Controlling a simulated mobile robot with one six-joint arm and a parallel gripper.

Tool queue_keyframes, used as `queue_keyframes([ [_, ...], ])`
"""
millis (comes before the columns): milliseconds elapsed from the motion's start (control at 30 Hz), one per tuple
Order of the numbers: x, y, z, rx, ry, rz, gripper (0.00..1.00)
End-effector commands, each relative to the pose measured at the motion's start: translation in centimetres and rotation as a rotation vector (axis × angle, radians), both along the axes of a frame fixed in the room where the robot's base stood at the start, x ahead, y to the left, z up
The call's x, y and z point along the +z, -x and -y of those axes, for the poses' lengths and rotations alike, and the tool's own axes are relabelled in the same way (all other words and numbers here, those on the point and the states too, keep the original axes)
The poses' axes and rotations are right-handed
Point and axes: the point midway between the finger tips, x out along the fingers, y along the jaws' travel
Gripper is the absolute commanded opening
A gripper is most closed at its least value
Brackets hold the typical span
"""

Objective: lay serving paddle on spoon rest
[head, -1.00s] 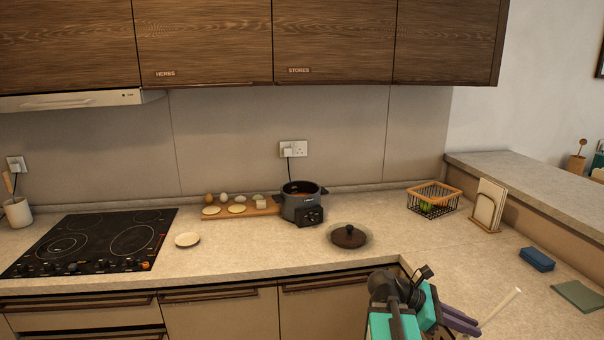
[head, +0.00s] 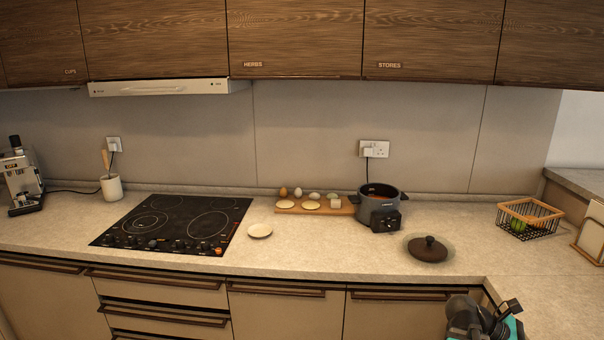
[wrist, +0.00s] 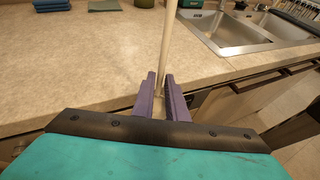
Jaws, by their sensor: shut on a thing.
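My gripper (wrist: 160,82) has purple fingers shut on a pale, slender stick, which I take to be the handle of the serving paddle (wrist: 168,40). The stick points up and away over the counter in the wrist view; its far end is out of frame. In the head view only a dark part of my arm shows at the bottom right, and the fingers are out of view. A small round cream dish, likely the spoon rest (head: 260,230), lies empty on the counter just right of the hob, far left of my arm.
A black hob (head: 172,224) is left of the dish. A board (head: 290,207) with eggs and other food, a grey cooker (head: 380,207), a round lid (head: 428,249) and a wire basket (head: 528,220) stand to its right. The counter front is mostly clear.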

Motion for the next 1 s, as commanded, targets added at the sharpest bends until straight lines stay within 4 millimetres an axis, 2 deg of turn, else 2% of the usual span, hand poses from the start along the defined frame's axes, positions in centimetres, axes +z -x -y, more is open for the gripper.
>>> queue_keyframes([
  [233, 0.01, -0.63, -0.71, 0.015, 0.000, 0.000, 0.00],
  [1000, 0.02, -0.27, -0.26, 0.007, 0.000, 0.000, 0.00],
])
